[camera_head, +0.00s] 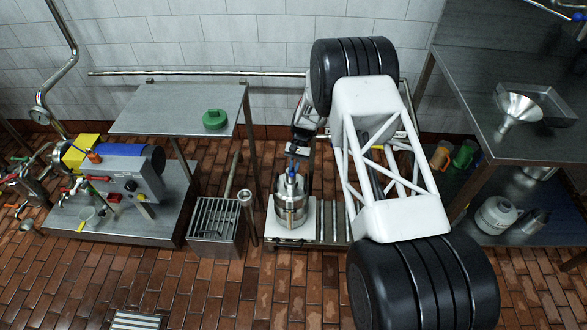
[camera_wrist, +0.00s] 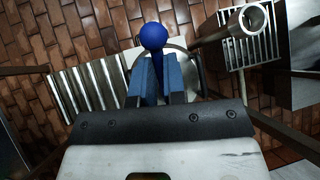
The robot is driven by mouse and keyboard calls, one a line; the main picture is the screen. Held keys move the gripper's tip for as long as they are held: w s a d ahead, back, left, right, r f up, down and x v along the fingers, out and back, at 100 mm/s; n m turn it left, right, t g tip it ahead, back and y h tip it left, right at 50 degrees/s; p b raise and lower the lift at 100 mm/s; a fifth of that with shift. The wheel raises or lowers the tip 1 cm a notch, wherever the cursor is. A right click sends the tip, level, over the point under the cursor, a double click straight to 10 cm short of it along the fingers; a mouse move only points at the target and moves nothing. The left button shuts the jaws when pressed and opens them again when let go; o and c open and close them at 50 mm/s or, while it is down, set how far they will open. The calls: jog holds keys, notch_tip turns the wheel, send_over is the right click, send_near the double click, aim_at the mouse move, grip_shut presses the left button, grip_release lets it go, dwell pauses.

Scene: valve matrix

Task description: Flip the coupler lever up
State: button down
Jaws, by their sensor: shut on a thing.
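The coupler lever (camera_wrist: 153,37) is blue with a round ball knob, and in the wrist view the knob sticks out past my fingertips. My gripper (camera_wrist: 155,75) is shut on the lever, one blue finger on each side of its shaft. In the head view my gripper (camera_head: 293,162) is above the steel keg (camera_head: 290,208), at the coupler on the keg's top. The keg stands upright on a pale platform. The coupler body is mostly hidden by my gripper, and the lever's exact tilt cannot be told.
A roller track (camera_head: 333,220) lies right of the keg. A floor grate box (camera_head: 216,220) and a steel pipe with an open round end (camera_head: 245,197) stand left. A steel table (camera_head: 180,107) holds a green round object (camera_head: 214,119). A right-hand bench holds a funnel (camera_head: 520,107).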

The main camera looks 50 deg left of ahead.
jog(key=c, duration=1.2)
grip_release()
jog(key=shift+o, duration=0.2)
jog(key=shift+w+r, duration=0.1)
jog(key=v, duration=0.7)
jog(key=shift+r, duration=0.2)
jog(key=shift+w, duration=0.25)
